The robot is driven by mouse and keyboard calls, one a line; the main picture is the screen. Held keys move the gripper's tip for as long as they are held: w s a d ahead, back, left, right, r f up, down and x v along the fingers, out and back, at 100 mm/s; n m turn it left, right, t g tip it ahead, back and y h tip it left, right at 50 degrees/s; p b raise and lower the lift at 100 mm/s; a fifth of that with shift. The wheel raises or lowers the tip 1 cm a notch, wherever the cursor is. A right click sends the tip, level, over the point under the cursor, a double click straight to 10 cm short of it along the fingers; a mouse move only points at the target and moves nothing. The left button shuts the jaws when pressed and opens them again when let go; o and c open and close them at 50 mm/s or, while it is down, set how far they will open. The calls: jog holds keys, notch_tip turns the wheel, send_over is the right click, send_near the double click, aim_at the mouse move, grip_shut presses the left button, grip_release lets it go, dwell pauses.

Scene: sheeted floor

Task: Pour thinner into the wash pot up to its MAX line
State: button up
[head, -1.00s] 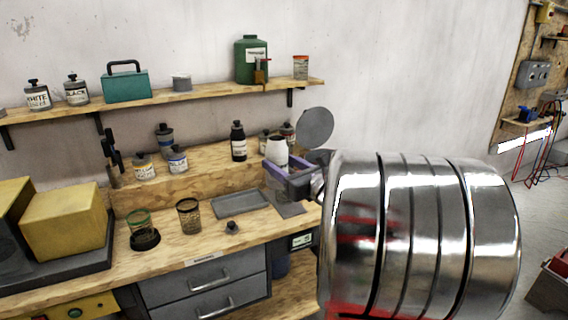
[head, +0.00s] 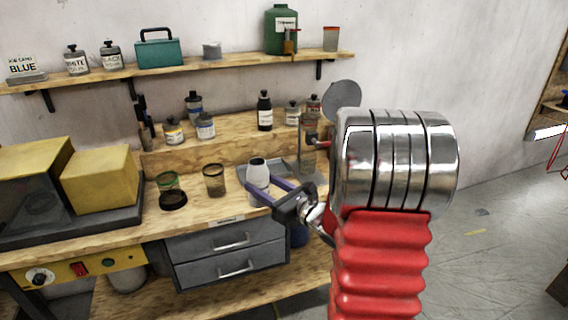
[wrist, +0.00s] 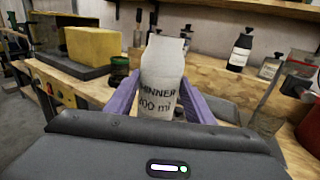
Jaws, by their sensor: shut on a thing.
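My gripper (head: 268,189) has purple fingers and is shut on a white bottle (head: 257,172). In the wrist view the bottle (wrist: 162,78) reads "THINNER" and stands roughly upright between the fingers. In the head view it appears over the bench, in front of the grey tray. I cannot tell which is the wash pot, and no MAX line is readable. The green-rimmed jar also shows left of the bottle in the wrist view (wrist: 119,69).
A dark round piece (head: 173,200) sits before the green-rimmed jar. The grey tray (head: 283,168) lies behind the bottle. Small labelled bottles (head: 205,126) line the raised back ledge. My arm hides the bench's right end.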

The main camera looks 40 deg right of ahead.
jog(key=s+a+f+n+g+y, duration=0.1)
jog(key=a+f+y, duration=0.4)
jog(key=a+f, duration=1.6)
jog(key=a+n+g, duration=0.1)
jog(key=n, duration=0.1)
jog(key=shift+s+a+f+n+y, duration=0.2)
jog(key=shift+s+f+n+y, duration=0.1)
jog(key=shift+s+n, duration=0.1)
jog(key=shift+a, duration=0.1)
